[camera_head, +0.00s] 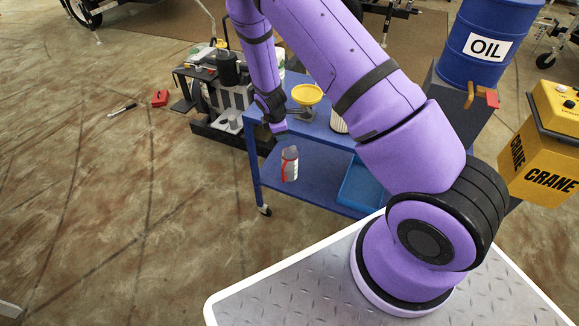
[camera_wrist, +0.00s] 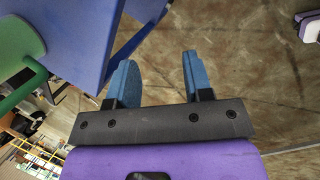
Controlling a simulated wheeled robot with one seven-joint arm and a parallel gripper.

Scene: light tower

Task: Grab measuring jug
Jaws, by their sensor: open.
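My gripper (camera_wrist: 156,72) is open in the wrist view, with two blue fingers apart and only brown floor between them. In the head view my arm reaches down to the left end of the blue cart (camera_head: 256,178); the fingers are not clear there. I cannot identify a measuring jug for certain. A white ribbed vessel (camera_head: 338,122) on the cart's top is partly hidden by my arm. In the wrist view a green rounded object (camera_wrist: 18,38) with a green bar is at the left edge, beside a blue surface (camera_wrist: 88,35), apart from my fingers.
A yellow funnel (camera_head: 307,94) is on the cart's top. A red and white bottle (camera_head: 290,164) and a blue tray (camera_head: 357,190) are on its lower shelf. A blue oil drum (camera_head: 487,25) and yellow crane box (camera_head: 545,160) stand right.

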